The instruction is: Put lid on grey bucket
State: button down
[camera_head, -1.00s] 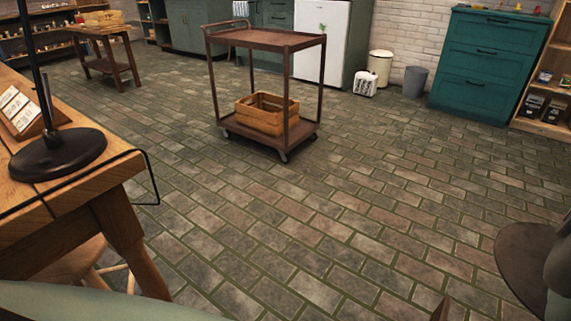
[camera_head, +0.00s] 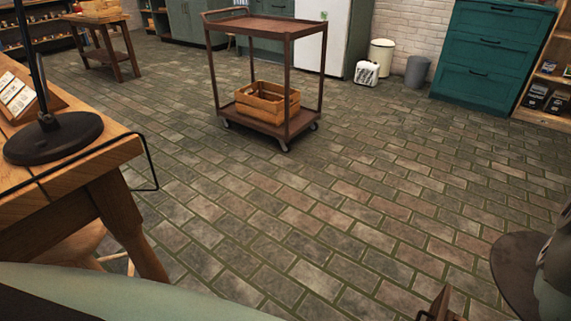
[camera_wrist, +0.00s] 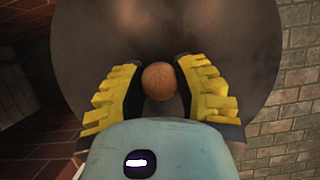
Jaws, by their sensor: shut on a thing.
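The grey bucket (camera_head: 417,72) stands on the brick floor by the back wall, left of the teal drawers. It is small and distant, and I cannot see inside it. The dark round lid (camera_head: 513,272) is at the lower right of the head view, tilted and held above the floor, far from the bucket. In the wrist view my gripper (camera_wrist: 159,74) has its yellow-padded fingers shut on the lid's round wooden knob (camera_wrist: 159,82). The lid's dark disc (camera_wrist: 235,35) fills the upper part of that view.
A brown metal cart (camera_head: 268,27) with a wooden crate (camera_head: 265,103) stands mid-floor. A cream bin (camera_head: 381,58) and a white container (camera_head: 367,74) are left of the bucket. A wooden table (camera_head: 100,155) is close at left. Teal drawers (camera_head: 490,55) stand right. Floor between cart and drawers is clear.

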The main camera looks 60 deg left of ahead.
jog(key=shift+s+d+f, duration=0.1)
jog(key=shift+d+f, duration=0.25)
jog(key=shift+f, duration=0.35)
jog(key=shift+f+n, duration=0.6)
jog(key=shift+f, duration=0.05)
jog(key=shift+s+d+f+n+h+b, duration=0.1)
jog(key=shift+d+f+n+h+b, duration=0.05)
jog(key=shift+f, duration=0.3)
jog(key=shift+d+f+n+h+b, duration=0.1)
jog(key=shift+f+n+h+b, duration=0.05)
jog(key=shift+f, duration=0.25)
jog(key=shift+d+f, duration=0.15)
jog(key=shift+f, duration=0.05)
jog(key=shift+d+f+n+t, duration=0.15)
jog(key=shift+d+f+n, duration=0.15)
jog(key=shift+f, duration=0.35)
jog(key=shift+d+f+n+t, duration=0.2)
jog(key=shift+f+n, duration=0.2)
jog(key=shift+f, duration=0.2)
jog(key=shift+f, duration=0.1)
